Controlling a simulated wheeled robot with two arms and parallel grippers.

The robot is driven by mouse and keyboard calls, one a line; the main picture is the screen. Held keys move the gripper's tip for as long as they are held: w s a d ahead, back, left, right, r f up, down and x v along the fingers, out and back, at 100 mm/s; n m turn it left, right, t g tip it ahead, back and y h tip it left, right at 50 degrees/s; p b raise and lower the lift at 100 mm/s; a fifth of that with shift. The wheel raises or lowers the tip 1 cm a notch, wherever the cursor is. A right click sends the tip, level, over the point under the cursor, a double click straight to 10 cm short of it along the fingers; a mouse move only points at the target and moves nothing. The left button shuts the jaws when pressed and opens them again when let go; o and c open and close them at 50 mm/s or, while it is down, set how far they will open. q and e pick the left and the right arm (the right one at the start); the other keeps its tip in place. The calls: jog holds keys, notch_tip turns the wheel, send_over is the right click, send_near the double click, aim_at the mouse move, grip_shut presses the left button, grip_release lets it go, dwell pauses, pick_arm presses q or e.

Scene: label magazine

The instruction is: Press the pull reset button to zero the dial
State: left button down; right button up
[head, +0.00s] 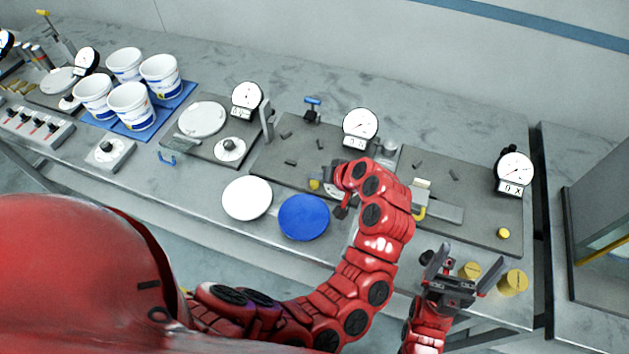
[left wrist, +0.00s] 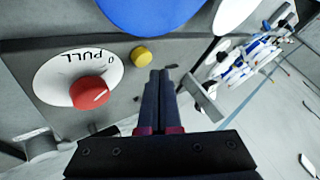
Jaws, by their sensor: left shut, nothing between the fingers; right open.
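The pull reset button (left wrist: 90,93) is a red round knob on a white oval plate marked "0 PULL" (left wrist: 62,66) in the left wrist view. My left arm hides it in the head view. My left gripper (left wrist: 159,75) is shut and empty, its fingertips to the right of the red button in that view and apart from it. In the head view the left gripper (head: 340,211) is near the blue disc. A round white dial (head: 360,125) stands behind my left arm; its needle is too small to read. My right gripper (head: 456,268) is open and empty at the right.
A yellow knob (left wrist: 141,56) sits near the button, beside a blue disc (head: 303,217). A white disc (head: 246,198) lies to its left. Other dials (head: 514,170) stand on the bench. White cups (head: 131,106) stand on a blue mat at the left. Yellow cylinders (head: 513,282) are near my right gripper.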

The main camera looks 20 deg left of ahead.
aim_at(317, 186)
pick_arm(q)
notch_tip(317, 186, up, 5)
jog(key=p, duration=0.3)
jog(key=shift+f, duration=0.15)
dwell(0.4)
